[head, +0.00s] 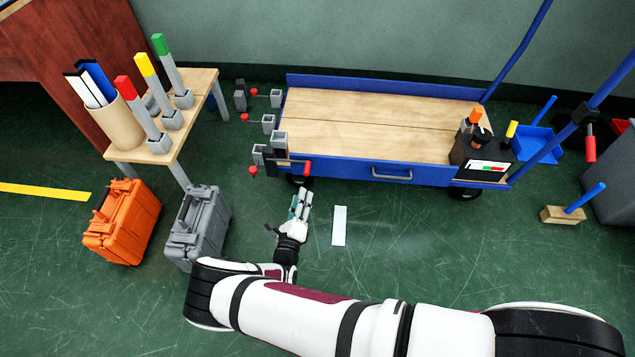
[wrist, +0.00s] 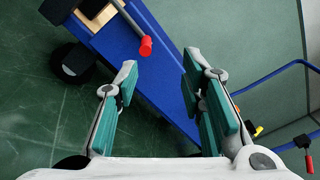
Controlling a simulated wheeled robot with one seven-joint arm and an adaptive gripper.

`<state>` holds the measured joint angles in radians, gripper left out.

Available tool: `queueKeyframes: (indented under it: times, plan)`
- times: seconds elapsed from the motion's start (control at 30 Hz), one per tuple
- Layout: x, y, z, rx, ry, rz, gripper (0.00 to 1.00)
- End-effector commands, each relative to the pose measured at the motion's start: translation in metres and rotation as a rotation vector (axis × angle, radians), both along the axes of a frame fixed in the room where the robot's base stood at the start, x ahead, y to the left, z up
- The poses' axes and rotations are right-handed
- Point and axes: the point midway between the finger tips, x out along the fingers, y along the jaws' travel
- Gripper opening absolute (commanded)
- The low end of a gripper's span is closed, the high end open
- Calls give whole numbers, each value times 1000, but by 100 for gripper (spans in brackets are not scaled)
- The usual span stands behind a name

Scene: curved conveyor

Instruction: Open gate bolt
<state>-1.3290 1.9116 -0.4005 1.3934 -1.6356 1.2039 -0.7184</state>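A bolt with a red handle (head: 307,167) sits at the front left corner of the blue cart (head: 330,172), beside grey brackets (head: 279,143). The red handle also shows in the wrist view (wrist: 146,46), just past the left fingertip and between the lines of the fingers. My gripper (head: 300,203) is in front of that corner, below the handle in the head view. In the wrist view my gripper (wrist: 160,68) is open, with teal pads apart and nothing between them. Whether the bolt is slid in or out is hard to tell.
More red-tipped pins (head: 244,117) and grey brackets stand left of the cart. A wooden table (head: 201,85) with coloured posts is farther left, with orange (head: 122,220) and grey (head: 200,225) cases below. A black box (head: 478,155) sits on the cart's right end.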

Motion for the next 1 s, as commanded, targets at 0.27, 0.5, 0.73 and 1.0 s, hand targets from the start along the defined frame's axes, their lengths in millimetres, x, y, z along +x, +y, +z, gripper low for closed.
queueKeyframes:
  times: [0.27, 0.5, 0.73, 1.0]
  plan:
    - [-3, 5, -27, -64, 7, 77, 36]
    - [35, 2, -28, -62, 7, 73, 36]
    - [81, 0, -28, -61, 7, 70, 36]
    - [118, -1, -27, -61, 8, 72, 36]
